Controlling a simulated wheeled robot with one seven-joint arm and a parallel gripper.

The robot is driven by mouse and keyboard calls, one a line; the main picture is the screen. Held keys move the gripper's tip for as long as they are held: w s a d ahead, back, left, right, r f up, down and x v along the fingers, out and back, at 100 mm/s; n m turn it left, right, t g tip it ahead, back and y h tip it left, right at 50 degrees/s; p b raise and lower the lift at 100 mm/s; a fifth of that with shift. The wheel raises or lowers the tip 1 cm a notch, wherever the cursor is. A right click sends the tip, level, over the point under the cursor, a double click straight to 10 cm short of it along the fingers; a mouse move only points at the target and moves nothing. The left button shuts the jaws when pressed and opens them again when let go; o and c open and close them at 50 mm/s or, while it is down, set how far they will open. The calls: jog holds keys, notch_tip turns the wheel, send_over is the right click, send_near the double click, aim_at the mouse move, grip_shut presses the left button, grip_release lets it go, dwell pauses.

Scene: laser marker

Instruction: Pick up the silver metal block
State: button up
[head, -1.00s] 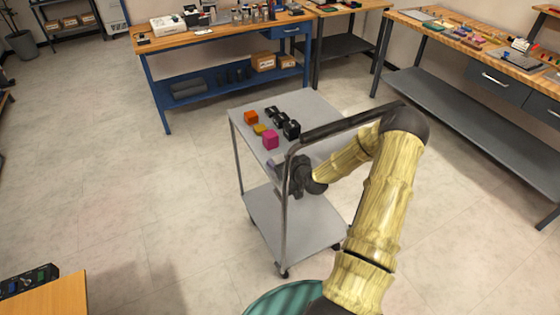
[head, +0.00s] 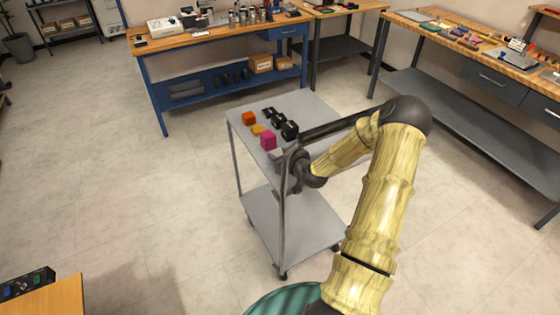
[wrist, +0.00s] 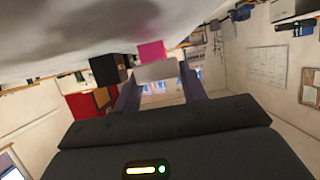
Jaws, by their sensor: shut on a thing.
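The silver metal block (wrist: 157,71) shows as a pale grey block between my fingertips in the wrist view. My gripper (wrist: 156,84) is shut on it, one finger on each side. In the head view my gripper (head: 278,162) is at the near side of the grey cart (head: 310,103), partly behind the cart's handle, and the block is hard to make out there. In the wrist view, which looks turned over, the cart top is at the top. I cannot tell whether the block touches it.
A magenta cube (head: 268,141) stands just beyond my gripper. An orange cube (head: 249,119), a yellow block (head: 258,130) and black blocks (head: 289,131) are farther back on the cart. The cart's handle (head: 340,125) runs close to my arm.

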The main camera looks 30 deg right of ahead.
jog(key=s+d+b, duration=0.1)
jog(key=s+b, duration=0.1)
jog(key=s, duration=1.6)
jog(key=shift+d+r+b, duration=0.2)
jog(key=shift+r+b, duration=0.05)
jog(key=shift+b, duration=0.15)
